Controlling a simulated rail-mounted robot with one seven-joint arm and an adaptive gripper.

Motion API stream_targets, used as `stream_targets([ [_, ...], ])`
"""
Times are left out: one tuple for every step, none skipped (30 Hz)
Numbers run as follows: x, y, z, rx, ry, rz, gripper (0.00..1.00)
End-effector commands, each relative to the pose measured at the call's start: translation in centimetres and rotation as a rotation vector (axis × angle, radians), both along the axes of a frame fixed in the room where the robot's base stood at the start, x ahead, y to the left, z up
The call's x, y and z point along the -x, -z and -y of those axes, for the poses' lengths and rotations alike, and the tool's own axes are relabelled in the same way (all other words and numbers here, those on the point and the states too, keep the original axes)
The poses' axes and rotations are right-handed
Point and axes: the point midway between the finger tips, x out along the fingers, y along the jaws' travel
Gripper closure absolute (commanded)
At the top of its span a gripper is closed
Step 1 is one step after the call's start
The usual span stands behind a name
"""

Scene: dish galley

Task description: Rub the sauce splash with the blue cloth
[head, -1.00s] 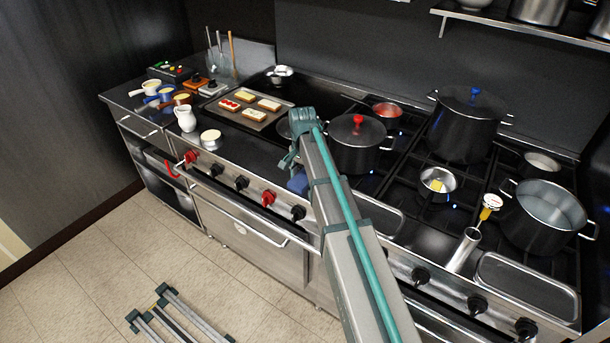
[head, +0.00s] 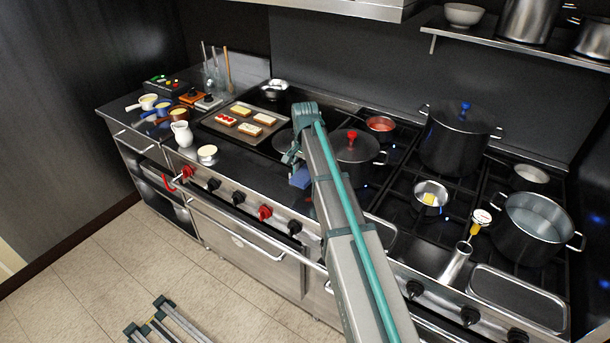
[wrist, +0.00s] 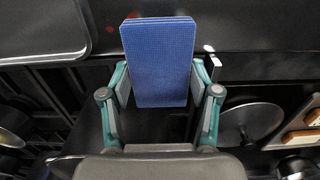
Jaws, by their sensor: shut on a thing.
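The blue cloth (wrist: 158,62) is a thick folded pad with a fine grid texture. My gripper (wrist: 160,90) is shut on it, with a finger on each side. In the head view the cloth (head: 300,178) hangs below my gripper (head: 291,158), over the front part of the range, left of the red-knobbed pot. I cannot tell whether the cloth touches the surface. I cannot make out the sauce splash for sure; my arm and the cloth hide part of the range top. A tiny red spot (wrist: 109,28) shows on the dark surface in the wrist view, too small to identify.
The black pot with a red-knobbed lid (head: 357,153) stands close right of my gripper. A tray of toasts (head: 222,132) lies to the left. A white jug (head: 181,134) and a small round pot (head: 207,155) stand near the front edge. A shallow metal tray (head: 518,298) is at right.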

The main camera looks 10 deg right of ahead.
Motion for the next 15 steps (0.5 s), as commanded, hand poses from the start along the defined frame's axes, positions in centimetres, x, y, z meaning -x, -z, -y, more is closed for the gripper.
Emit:
stream_targets([
  [0.0,-0.8,0.0,0.0,0.0,0.0,0.71],
  [0.0,-1.1,0.0,0.0,0.0,0.001,0.71],
  [0.0,-1.4,0.0,0.0,0.0,0.001,0.71],
  [0.0,-1.7,0.0,0.0,0.0,0.001,0.71],
  [0.0,-1.9,0.0,0.0,0.0,0.001,0.71],
  [0.0,-2.1,0.0,0.0,0.0,0.001,0.71],
  [0.0,-2.2,0.0,-0.001,0.0,0.001,0.71],
  [0.0,-2.3,0.0,0.0,0.0,0.0,0.71],
  [0.0,-2.3,0.0,0.0,0.0,0.0,0.71],
  [0.0,-2.4,0.0,0.0,0.0,0.0,0.71],
  [0.0,-2.4,0.0,0.0,0.0,0.0,0.71],
  [0.0,-2.3,0.0,0.0,0.0,0.0,0.71],
  [0.0,-2.3,0.0,0.0,0.0,0.0,0.71],
  [0.0,-2.3,0.0,0.0,0.0,0.0,0.71],
  [0.0,-2.3,0.0,0.0,0.0,0.0,0.71],
])
